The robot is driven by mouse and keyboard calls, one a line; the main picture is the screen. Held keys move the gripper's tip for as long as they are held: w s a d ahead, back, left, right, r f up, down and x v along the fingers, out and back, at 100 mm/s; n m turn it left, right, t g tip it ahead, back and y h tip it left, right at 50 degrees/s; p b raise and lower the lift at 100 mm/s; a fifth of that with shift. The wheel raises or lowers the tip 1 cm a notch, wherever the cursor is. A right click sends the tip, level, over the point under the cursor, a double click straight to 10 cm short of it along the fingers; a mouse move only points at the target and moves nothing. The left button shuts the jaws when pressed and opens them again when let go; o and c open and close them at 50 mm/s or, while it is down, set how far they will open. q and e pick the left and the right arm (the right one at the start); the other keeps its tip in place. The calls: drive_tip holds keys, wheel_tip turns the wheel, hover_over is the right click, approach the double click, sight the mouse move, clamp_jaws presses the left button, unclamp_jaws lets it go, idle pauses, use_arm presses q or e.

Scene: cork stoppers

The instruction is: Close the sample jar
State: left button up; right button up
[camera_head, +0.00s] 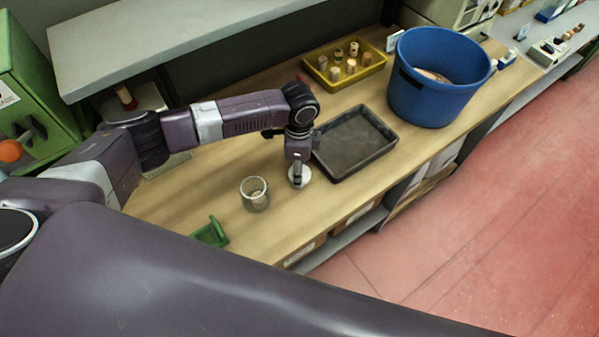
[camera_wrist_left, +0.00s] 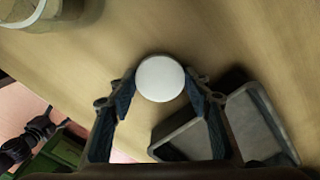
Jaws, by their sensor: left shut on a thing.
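The sample jar (camera_head: 255,196) is clear glass and stands upright on the wooden bench. Its mouth is open at the top. It also shows, cut off, in the top left corner of the left wrist view (camera_wrist_left: 32,14). My left gripper (camera_head: 298,172) is to the right of the jar, shut on a round white lid (camera_head: 304,180). In the left wrist view the lid (camera_wrist_left: 160,78) sits between the two fingertips (camera_wrist_left: 160,84). The lid and jar are apart. I cannot tell how far the lid is above the bench.
A dark grey tray (camera_head: 318,160) lies just right of my left gripper. Behind it are a yellow tray (camera_head: 313,73) with several corks and a blue tub (camera_head: 440,100). A green holder (camera_head: 212,233) is near the front edge. Bare bench lies around the jar.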

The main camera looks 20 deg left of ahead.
drive_tip(key=shift+s, duration=0.1)
use_arm(q)
drive_tip(key=shift+r, duration=0.4)
wheel_tip(320, 180, up, 19)
drive_tip(key=b, duration=0.4)
use_arm(e)
drive_tip(key=f, duration=0.4)
drive_tip(key=shift+s+a+f, duration=0.1)
drive_tip(key=shift+a+f, duration=0.05)
drive_tip(key=shift+a, duration=0.05)
use_arm(q)
drive_tip(key=shift+r, duration=0.1)
use_arm(e)
drive_tip(key=shift+d, duration=0.1)
use_arm(q)
drive_tip(key=s+a+f+n+b, duration=0.2)
drive_tip(key=s+n, duration=0.5)
drive_tip(key=s+a+f+n+b, duration=0.2)
drive_tip(key=s+n, duration=0.5)
drive_tip(key=n, duration=0.1)
drive_tip(key=shift+f+n+b, duration=0.15)
drive_tip(key=shift+n+b, duration=0.15)
drive_tip(key=shift+b, duration=0.1)
use_arm(e)
wheel_tip(320, 180, down, 5)
drive_tip(key=shift+r, duration=0.2)
drive_tip(key=shift+c, duration=0.3)
